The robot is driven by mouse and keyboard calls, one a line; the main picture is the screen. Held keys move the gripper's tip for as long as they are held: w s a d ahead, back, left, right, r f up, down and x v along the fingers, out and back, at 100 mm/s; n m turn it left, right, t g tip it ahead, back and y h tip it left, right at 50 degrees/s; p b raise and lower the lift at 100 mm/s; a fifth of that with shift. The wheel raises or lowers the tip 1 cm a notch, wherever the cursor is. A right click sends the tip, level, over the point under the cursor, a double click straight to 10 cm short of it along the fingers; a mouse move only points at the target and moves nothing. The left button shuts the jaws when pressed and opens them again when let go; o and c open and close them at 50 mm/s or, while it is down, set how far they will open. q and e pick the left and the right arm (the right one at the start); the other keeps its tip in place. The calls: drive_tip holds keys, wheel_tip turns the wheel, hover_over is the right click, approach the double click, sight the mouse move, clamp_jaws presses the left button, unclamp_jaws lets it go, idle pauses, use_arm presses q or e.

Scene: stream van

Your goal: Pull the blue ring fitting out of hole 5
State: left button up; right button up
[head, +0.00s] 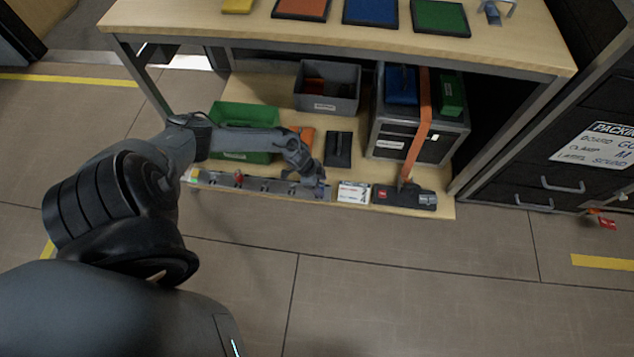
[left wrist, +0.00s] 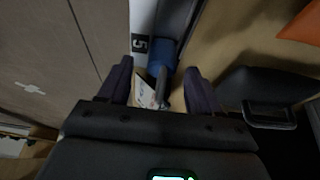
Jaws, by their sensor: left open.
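A grey rail with holes (head: 250,185) lies along the front edge of the lower shelf. Its number 5 label (left wrist: 140,45) shows in the left wrist view. The blue ring fitting (left wrist: 165,52) is beside that label; a grey stem-like part shows just below it in the picture. My left gripper (left wrist: 160,75) is open, with one dark finger to either side of the fitting's line and visible gaps. In the head view my left gripper (head: 314,180) is at the rail's right end and hides most of the fitting. My right gripper is not in view.
A white box (head: 353,193) and a dark tool with an orange strap (head: 404,197) lie right of the rail. A green bin (head: 245,117), a grey bin (head: 327,88) and a dark case (head: 408,140) stand behind. The table top overhangs the shelf.

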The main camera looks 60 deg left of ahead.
use_arm(q)
drive_tip(key=shift+w+f, duration=0.1)
drive_tip(key=shift+f, duration=0.05)
clamp_jaws()
idle(0.6)
